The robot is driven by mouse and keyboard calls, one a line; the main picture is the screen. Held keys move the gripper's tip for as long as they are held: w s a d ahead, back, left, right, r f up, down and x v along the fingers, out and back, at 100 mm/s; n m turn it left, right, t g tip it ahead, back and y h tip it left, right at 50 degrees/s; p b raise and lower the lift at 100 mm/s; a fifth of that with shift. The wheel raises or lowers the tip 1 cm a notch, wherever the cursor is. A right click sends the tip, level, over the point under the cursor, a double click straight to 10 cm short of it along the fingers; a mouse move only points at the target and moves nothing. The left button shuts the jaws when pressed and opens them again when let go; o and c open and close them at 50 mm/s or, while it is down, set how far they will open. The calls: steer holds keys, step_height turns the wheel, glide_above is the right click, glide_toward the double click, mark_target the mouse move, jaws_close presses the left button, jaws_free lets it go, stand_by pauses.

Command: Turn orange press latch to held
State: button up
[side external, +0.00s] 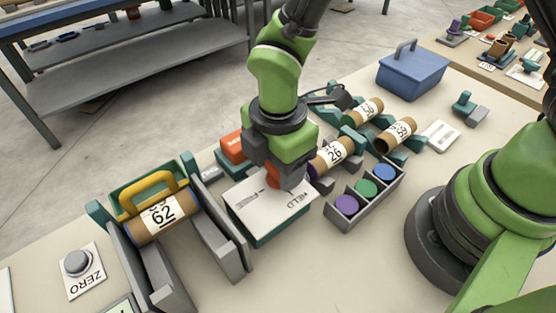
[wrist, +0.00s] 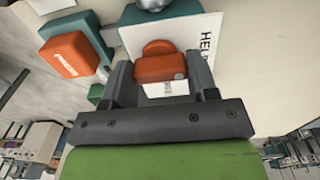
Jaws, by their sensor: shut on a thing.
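The orange press latch (wrist: 162,66) sits on a white panel (side external: 255,212) on top of a teal-sided box. In the wrist view it lies between the two dark fingers of my gripper (wrist: 162,78), which is shut on it. In the side view my gripper (side external: 282,172) comes down from above onto the panel, and only a bit of the orange latch (side external: 272,180) shows beneath it. The panel carries a HELD label on its right part and another, partly hidden label on its left. I cannot tell which label the latch points to.
A roll marked 62 (side external: 162,218) with a yellow handle (side external: 150,191) lies between grey plates at left. An orange block (side external: 233,147) stands close behind the panel. A tray with purple, green and blue discs (side external: 366,189) is at right. Several cardboard rolls (side external: 396,134) lie behind it.

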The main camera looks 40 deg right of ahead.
steer(key=o, duration=0.9)
step_height(320, 180, up, 10)
steer(key=s+d+r+m+t, duration=0.2)
steer(key=s+d+r+m, duration=0.1)
steer(key=m, duration=0.4)
steer(key=s+d+r+m+t+y, duration=0.1)
steer(key=s+d+r+m+t, duration=0.1)
steer(key=s+d+r+m, duration=0.2)
steer(key=s+d+r+m+t+y, duration=0.1)
steer(key=s+d+r+m+t, duration=0.2)
steer(key=d+r+m, duration=0.3)
steer(key=shift+s+d+r+m, duration=0.15)
steer(key=shift+d+m, duration=0.15)
steer(key=shift+m, duration=0.55)
steer(key=shift+s+d+f+m, duration=0.15)
steer(key=shift+d+m, duration=0.2)
steer(key=shift+m, duration=0.55)
steer(key=shift+s+d+r+m, duration=0.15)
steer(key=shift+d+m, duration=0.15)
steer(key=shift+m, duration=0.55)
